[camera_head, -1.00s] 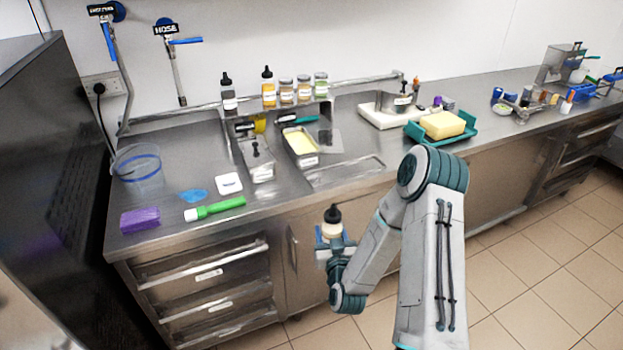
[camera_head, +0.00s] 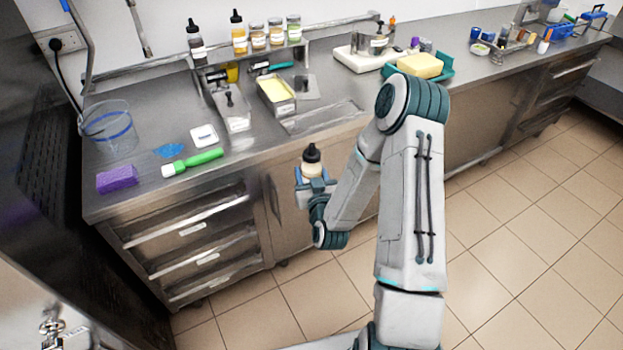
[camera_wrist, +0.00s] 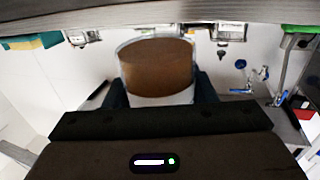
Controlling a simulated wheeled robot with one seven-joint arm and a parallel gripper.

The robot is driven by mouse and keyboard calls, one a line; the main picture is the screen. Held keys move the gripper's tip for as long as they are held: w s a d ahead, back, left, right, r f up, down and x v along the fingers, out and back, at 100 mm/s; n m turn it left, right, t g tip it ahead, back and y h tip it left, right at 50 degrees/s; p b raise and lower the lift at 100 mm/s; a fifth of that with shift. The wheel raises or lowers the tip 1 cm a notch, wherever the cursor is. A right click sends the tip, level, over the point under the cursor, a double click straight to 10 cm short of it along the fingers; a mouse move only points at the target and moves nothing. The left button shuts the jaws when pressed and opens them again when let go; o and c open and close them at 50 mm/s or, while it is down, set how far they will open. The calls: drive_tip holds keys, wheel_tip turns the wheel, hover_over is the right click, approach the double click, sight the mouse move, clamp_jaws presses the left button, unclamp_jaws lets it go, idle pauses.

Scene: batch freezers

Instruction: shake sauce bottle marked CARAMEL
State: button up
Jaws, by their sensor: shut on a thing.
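My gripper (camera_head: 316,186) is shut on a sauce bottle (camera_head: 312,167) with a black nozzle cap and a pale body. The bottle is upright in the air in front of the counter's cabinet doors, clear of the counter. In the wrist view the same bottle (camera_wrist: 157,68) fills the middle as a brown body with a white band below, between the fingers. Its label lettering cannot be read. Two similar bottles, one dark (camera_head: 196,44) and one yellow (camera_head: 238,34), stand on the back shelf.
The steel counter (camera_head: 250,160) holds a clear bucket (camera_head: 108,130), purple sponge (camera_head: 117,179), green brush (camera_head: 193,162), white scale (camera_head: 204,136), small metal pans (camera_head: 277,95) and a yellow block on a teal tray (camera_head: 446,72). Tiled floor (camera_head: 500,200) is open at right.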

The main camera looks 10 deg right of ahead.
sight(310, 160)
wheel_tip(310, 160, down, 2)
drive_tip(key=shift+f, duration=0.1)
wheel_tip(310, 160, up, 7)
drive_tip(key=shift+s+r, duration=0.1)
drive_tip(key=shift+r, duration=0.1)
drive_tip(key=shift+f, duration=3.7)
drive_tip(key=shift+r, duration=0.1)
